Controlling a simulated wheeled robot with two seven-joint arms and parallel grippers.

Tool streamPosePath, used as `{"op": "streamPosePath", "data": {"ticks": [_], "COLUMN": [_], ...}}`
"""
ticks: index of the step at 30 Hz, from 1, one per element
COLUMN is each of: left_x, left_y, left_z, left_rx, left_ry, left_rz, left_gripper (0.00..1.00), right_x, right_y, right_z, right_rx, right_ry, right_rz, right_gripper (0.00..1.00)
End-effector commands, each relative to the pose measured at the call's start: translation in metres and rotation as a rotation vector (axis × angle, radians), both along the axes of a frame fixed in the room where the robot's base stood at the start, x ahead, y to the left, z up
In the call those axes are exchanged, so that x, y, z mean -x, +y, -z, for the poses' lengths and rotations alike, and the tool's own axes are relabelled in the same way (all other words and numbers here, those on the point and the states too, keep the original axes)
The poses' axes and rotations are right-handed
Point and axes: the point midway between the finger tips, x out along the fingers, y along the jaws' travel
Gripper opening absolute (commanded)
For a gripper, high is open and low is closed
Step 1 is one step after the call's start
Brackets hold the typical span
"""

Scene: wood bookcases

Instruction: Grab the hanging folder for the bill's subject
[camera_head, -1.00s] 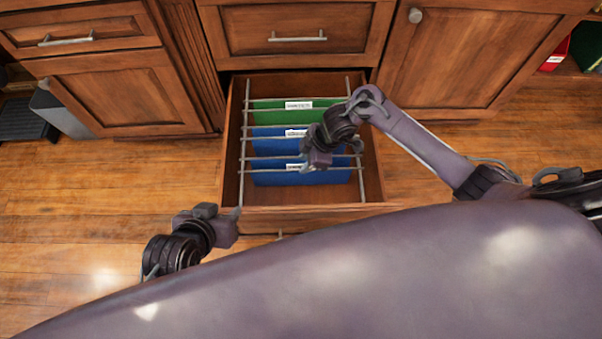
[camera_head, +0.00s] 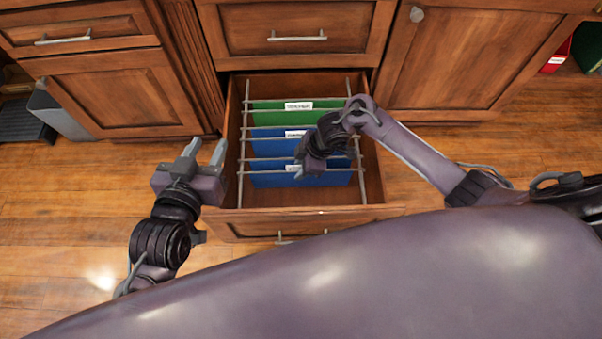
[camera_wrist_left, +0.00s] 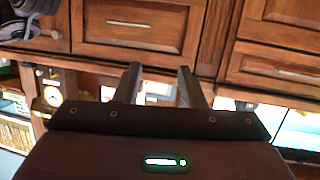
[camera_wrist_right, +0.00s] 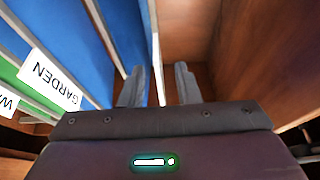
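Three hanging folders sit in the open drawer (camera_head: 377,180): a green folder (camera_head: 290,120) at the back, a middle blue folder (camera_head: 272,146) and a front blue folder (camera_head: 268,180). The right wrist view shows a label (camera_wrist_right: 50,80) reading "GARDEN" and a cut-off label starting "WA" at the green folder. No bill shows. My right gripper (camera_head: 311,178) is over the front folder at the drawer's right side. In the right wrist view its fingers (camera_wrist_right: 159,85) are apart. My left gripper (camera_head: 206,150) is open and empty, left of the drawer; its spread fingers (camera_wrist_left: 157,83) show too.
Metal rails (camera_head: 242,140) run along the drawer sides, with cross rods bearing the folders. Closed cabinets (camera_head: 110,95) stand left and right. A grey bin (camera_head: 62,110) is at the left. A red binder (camera_head: 556,52) is at the far right. The wooden floor (camera_head: 60,220) is clear.

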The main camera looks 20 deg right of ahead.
Motion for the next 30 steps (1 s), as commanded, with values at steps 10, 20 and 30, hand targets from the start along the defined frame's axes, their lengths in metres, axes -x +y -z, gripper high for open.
{"op": "streamPosePath", "data": {"ticks": [10,20,30], "left_x": [0.000,0.000,0.012], "left_y": [0.000,0.000,0.003], "left_z": [0.000,0.000,0.025], "left_rx": [-0.001,-0.001,-0.043], "left_ry": [0.002,0.002,0.110], "left_rz": [0.000,0.000,0.006], "left_gripper": [0.36,0.36,0.36], "right_x": [0.000,0.000,0.000], "right_y": [0.000,0.000,0.000], "right_z": [0.000,0.000,-0.008], "right_rx": [0.000,0.000,-0.001], "right_ry": [0.000,0.000,-0.001], "right_rz": [0.000,0.000,0.001], "right_gripper": [0.00,0.00,0.00]}}
